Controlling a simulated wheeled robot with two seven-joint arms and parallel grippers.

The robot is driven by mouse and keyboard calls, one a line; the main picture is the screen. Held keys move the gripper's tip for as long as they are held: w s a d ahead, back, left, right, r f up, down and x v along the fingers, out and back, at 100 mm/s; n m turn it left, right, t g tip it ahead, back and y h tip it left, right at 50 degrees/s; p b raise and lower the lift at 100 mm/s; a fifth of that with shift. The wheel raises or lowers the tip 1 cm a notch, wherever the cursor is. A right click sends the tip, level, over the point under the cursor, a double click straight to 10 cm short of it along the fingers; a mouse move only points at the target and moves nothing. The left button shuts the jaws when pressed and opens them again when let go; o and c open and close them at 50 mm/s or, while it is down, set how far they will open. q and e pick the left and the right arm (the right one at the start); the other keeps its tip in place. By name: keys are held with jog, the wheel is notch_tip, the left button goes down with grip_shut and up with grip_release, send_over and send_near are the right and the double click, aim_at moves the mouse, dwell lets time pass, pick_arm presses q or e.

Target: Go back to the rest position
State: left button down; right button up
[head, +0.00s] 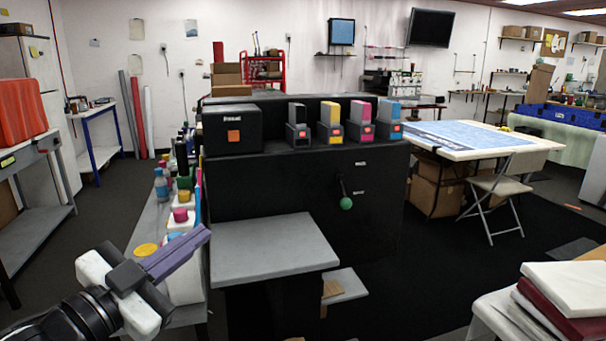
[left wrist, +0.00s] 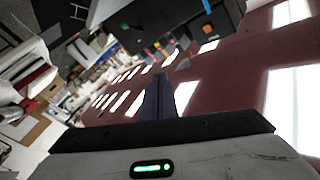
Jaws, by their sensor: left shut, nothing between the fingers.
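My left gripper (head: 205,236) comes in from the lower left in the head view. Its purple-grey fingers are shut together and empty. They are raised beside the bottle shelf and left of the grey platform of the black machine. The left wrist view shows the same closed fingers (left wrist: 158,97) pointing up the picture, with nothing between them. My right gripper is in neither view.
The black machine (head: 300,190) stands ahead, with a grey platform (head: 270,248) jutting out and colored cartridges on top. A shelf of bottles (head: 150,225) is close by my left arm. A white table (head: 470,140) and folding chair (head: 500,190) stand right. Stacked books (head: 565,290) lie at lower right.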

pick_arm(q)
jog(key=s+f+n+g+y, duration=0.2)
jog(key=s+f+n, duration=0.1)
jog(key=f, duration=1)
jog(key=s+f+n+g+y, duration=0.1)
jog(key=s+f+n+y, duration=0.15)
jog(key=f, duration=0.95)
jog(key=s+f+n+g+y, duration=0.1)
jog(key=s+f+n+g, duration=0.3)
jog(key=s+f, duration=1.6)
notch_tip(320, 180, down, 2)
jog(key=shift+f+g, duration=0.1)
jog(key=shift+g, duration=0.5)
